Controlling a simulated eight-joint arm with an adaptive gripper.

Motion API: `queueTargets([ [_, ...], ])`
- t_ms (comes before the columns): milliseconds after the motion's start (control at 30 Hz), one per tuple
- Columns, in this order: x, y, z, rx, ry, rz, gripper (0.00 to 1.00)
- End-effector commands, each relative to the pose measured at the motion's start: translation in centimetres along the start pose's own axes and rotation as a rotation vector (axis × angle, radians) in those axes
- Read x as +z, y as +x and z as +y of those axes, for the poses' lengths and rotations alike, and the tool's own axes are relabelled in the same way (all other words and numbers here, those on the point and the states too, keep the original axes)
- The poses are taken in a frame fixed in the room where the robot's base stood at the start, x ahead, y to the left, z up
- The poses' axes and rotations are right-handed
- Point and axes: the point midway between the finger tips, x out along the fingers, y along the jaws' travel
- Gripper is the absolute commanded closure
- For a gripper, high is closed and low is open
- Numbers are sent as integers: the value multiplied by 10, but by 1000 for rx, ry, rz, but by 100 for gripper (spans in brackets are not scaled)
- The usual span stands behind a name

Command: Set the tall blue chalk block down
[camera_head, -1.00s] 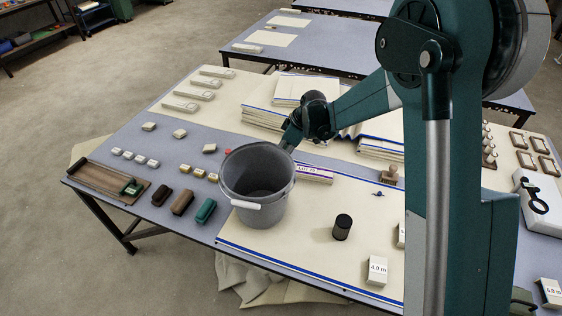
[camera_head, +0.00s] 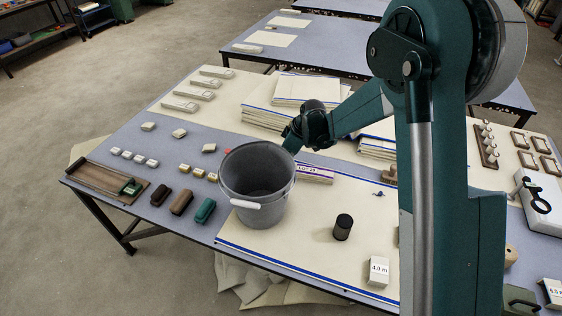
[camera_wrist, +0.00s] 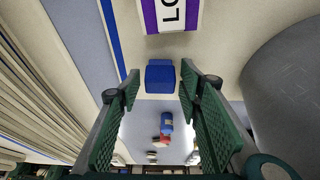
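In the wrist view a blue block (camera_wrist: 160,77) rests on the pale cloth edge in front of my gripper (camera_wrist: 160,84). My two green fingers stand apart, one on each side of the block, with a narrow gap visible at each side. A second blue block (camera_wrist: 166,122) lies farther off on the grey-blue table, with a small red piece (camera_wrist: 163,140) by it. In the head view my fingers and the blue blocks are hidden behind the grey bucket (camera_head: 257,195).
The bucket stands close beside my gripper and also shows in the wrist view (camera_wrist: 285,85). A labelled bundle (camera_head: 312,173) lies just behind it. A dark cylinder (camera_head: 343,227) and a "4.0 m" block (camera_head: 378,270) stand on the cloth. Open cloth (camera_head: 300,235) lies between.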

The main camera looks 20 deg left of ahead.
Motion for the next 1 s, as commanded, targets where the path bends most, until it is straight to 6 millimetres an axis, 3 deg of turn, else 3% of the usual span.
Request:
queueTargets([
  [567, -1, -9, 0, 0, 0, 0, 61],
  [1000, -2, -69, 0, 0, 1, 0, 61],
])
